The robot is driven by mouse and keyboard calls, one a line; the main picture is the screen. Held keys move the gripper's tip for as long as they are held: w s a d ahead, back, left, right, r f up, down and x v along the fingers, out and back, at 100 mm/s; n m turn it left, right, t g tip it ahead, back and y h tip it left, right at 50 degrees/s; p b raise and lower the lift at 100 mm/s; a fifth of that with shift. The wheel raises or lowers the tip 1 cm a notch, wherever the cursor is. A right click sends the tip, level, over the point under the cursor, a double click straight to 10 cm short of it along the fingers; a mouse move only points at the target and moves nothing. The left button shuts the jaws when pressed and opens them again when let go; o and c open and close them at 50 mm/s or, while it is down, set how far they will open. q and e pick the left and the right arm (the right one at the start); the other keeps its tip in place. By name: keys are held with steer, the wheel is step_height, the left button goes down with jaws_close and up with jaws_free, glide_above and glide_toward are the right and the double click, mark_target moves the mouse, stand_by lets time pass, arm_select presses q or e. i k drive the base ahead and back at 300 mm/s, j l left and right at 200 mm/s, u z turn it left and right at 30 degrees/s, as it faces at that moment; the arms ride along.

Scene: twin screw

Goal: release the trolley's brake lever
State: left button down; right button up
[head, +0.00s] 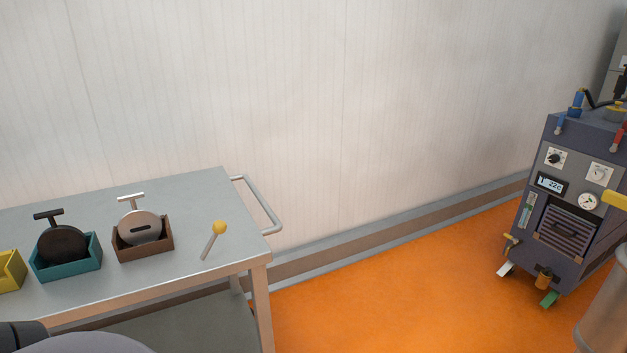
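A grey metal trolley (185,195) with a push handle (260,205) on its right end stands at the left against the wall. A short lever (208,246) with a yellow ball knob (220,227) rises from its top near the right end, tilted to the right; it looks like the brake lever. I cannot tell from its lean whether it is set or released. Neither of my grippers is in view. Dark and grey rounded parts at the bottom left corner look like part of my own body.
On the trolley are a brown box (147,250) with a silver T-handled disc (140,228), a teal box (67,268) with a black one (62,243), and a yellow box (10,270). A dark wheeled machine (560,200) stands at the right. Orange floor (400,290) between is clear.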

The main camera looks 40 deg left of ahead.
mark_target(219, 226)
steer(key=i+l+u, duration=0.45)
steer(key=u, duration=0.15)
steer(key=i+l+u, duration=0.15)
steer(key=l+u, duration=0.15)
steer(key=l, duration=0.2)
steer(key=i+l+u, duration=0.15)
steer(key=l+u, duration=0.2)
